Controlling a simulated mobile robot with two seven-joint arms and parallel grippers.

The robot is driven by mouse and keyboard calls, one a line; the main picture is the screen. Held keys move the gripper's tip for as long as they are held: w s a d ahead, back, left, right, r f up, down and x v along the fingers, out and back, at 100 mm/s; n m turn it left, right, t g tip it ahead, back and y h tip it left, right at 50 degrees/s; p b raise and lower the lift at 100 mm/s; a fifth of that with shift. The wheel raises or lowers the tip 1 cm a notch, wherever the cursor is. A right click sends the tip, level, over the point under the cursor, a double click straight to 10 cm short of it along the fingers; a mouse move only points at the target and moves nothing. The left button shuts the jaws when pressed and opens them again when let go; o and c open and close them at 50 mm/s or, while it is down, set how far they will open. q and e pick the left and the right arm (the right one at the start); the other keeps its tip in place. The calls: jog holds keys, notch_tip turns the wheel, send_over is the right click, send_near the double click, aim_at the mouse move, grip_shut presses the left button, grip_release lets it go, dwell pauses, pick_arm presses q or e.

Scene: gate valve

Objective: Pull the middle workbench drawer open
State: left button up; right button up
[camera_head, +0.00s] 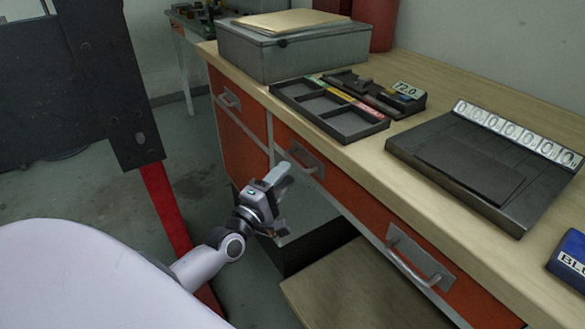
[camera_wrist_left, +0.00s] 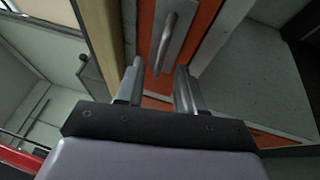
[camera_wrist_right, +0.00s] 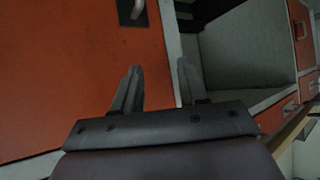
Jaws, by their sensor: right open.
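The middle drawer (camera_head: 345,190) is an orange front under the wooden worktop, flush with the bench and closed. Its metal handle (camera_head: 307,160) is a bar on a grey plate. My left gripper (camera_head: 281,203) is just in front of and below this handle, apart from it. In the left wrist view a handle (camera_wrist_left: 164,42) on an orange front lies ahead, between the lines of the open, empty fingers (camera_wrist_left: 158,84). My right gripper (camera_wrist_right: 158,82) shows only in its own wrist view, open and empty, facing orange panels and a grey open compartment.
The worktop (camera_head: 340,155) carries a grey box (camera_head: 285,50), a black tray (camera_head: 330,108) and a dark panel with number tiles (camera_head: 480,165). Other closed drawers have handles at left (camera_head: 229,98) and right (camera_head: 418,262). A red post (camera_head: 168,210) stands left of my left arm.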

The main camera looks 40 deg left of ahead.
pick_arm(q)
jog(key=shift+w+r, duration=0.15)
jog(key=shift+w, duration=0.9)
jog(key=shift+w+r, duration=0.15)
jog(key=shift+w, duration=0.85)
grip_shut()
